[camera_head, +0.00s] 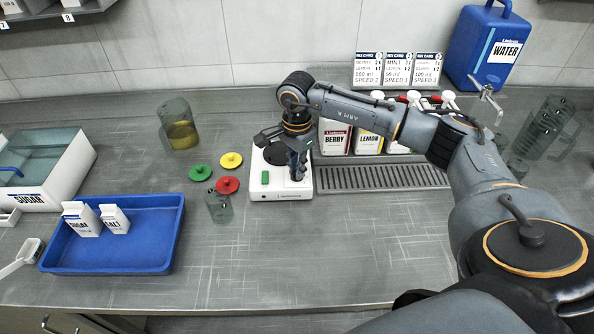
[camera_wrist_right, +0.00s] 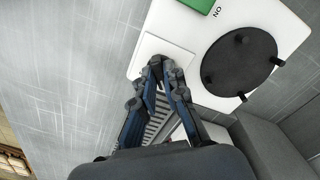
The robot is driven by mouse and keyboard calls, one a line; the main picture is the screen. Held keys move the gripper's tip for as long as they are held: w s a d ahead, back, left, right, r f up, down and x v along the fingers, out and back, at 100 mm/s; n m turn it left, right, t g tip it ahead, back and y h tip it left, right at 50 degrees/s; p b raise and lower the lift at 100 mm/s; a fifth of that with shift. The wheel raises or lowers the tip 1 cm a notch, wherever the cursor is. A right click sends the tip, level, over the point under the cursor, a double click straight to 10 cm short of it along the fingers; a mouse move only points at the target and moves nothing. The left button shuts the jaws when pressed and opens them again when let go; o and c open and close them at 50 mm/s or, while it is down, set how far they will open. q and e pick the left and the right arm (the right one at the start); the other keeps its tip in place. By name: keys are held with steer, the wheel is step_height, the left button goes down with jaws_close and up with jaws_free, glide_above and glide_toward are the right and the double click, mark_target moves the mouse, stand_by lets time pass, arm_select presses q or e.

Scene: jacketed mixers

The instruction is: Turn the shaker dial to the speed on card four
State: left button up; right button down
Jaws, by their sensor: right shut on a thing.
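The white shaker (camera_head: 271,191) stands on the counter at mid-view, with a green switch (camera_head: 265,178) on its front left. In the right wrist view its white top (camera_wrist_right: 190,38), round black platform (camera_wrist_right: 240,65) and green switch (camera_wrist_right: 199,3) show. My right gripper (camera_head: 297,177) points down over the shaker's front right corner. Its fingers (camera_wrist_right: 162,64) are shut close together at the white panel. The dial is hidden by the fingers, so its setting cannot be read. Three mix cards (camera_head: 398,70) stand at the back; which is card four is unclear. My left gripper is out of view.
Green (camera_head: 200,173), yellow (camera_head: 231,160) and red (camera_head: 227,185) lids and a small clear cup (camera_head: 218,207) lie left of the shaker. Berry (camera_head: 334,145) and lemon (camera_head: 369,143) dispensers stand behind a drip grate (camera_head: 385,178). A blue tray (camera_head: 110,264) is at left. The front counter is clear.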

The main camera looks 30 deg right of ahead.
steer(key=m+b, duration=0.1)
steer(key=m, duration=0.2)
steer(key=shift+m, duration=0.4)
steer(key=m+b, duration=0.1)
steer(key=m, duration=0.3)
steer(key=shift+m, duration=0.3)
steer(key=m+b, duration=0.1)
steer(key=m, duration=0.7)
steer(key=shift+r+m, duration=0.1)
steer(key=shift+m, duration=0.2)
steer(key=shift+w+m, duration=0.1)
steer(key=shift+m, duration=0.2)
steer(key=c, duration=1.4)
jaws_free()
step_height(320, 180, up, 12)
